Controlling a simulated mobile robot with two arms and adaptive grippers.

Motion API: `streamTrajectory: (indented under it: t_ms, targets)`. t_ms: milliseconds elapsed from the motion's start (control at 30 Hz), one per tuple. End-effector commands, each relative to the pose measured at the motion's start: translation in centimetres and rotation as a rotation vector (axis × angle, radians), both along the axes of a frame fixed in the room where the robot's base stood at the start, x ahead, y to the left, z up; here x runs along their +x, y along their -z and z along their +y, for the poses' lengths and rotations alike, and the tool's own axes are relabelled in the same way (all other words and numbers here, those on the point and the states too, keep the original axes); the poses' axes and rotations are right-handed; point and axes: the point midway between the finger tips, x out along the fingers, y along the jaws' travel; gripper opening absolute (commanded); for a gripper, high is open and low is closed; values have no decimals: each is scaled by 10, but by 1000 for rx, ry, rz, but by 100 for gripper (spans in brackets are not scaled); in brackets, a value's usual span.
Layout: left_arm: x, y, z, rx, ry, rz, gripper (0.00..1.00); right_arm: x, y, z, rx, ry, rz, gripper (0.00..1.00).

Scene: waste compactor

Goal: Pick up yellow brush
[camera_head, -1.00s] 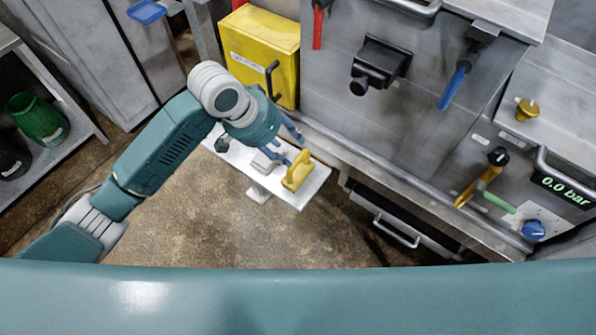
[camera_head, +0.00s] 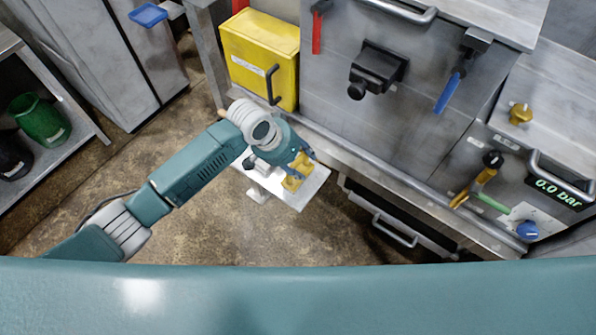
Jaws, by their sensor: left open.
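The yellow brush (camera_head: 292,183) lies on a small white platform (camera_head: 309,190) in front of the steel machine, near the platform's middle. My left gripper (camera_head: 303,162) is open and is right at the brush, over its upper part. The fingers partly cover the brush. I cannot tell whether they touch it or stand around its handle. My right gripper is not in view.
A yellow box (camera_head: 258,58) with a black handle stands behind my left arm. The steel machine with a lower drawer handle (camera_head: 395,231) is right of the platform. A shelf at the left holds a green bucket (camera_head: 40,120). The floor before the platform is clear.

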Motion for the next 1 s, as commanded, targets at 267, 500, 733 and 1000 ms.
streamTrajectory:
  t_ms: [267, 500, 733, 1000]
  targets:
    - [0, 1, 0, 0, 0, 0, 30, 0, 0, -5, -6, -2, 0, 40]
    - [0, 1, 0, 0, 0, 0, 0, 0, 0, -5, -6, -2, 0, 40]
    - [0, 0, 0, -1, 0, -1, 0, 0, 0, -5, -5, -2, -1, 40]
    - [1, -15, -1, -2, 2, -3, 0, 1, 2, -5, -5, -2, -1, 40]
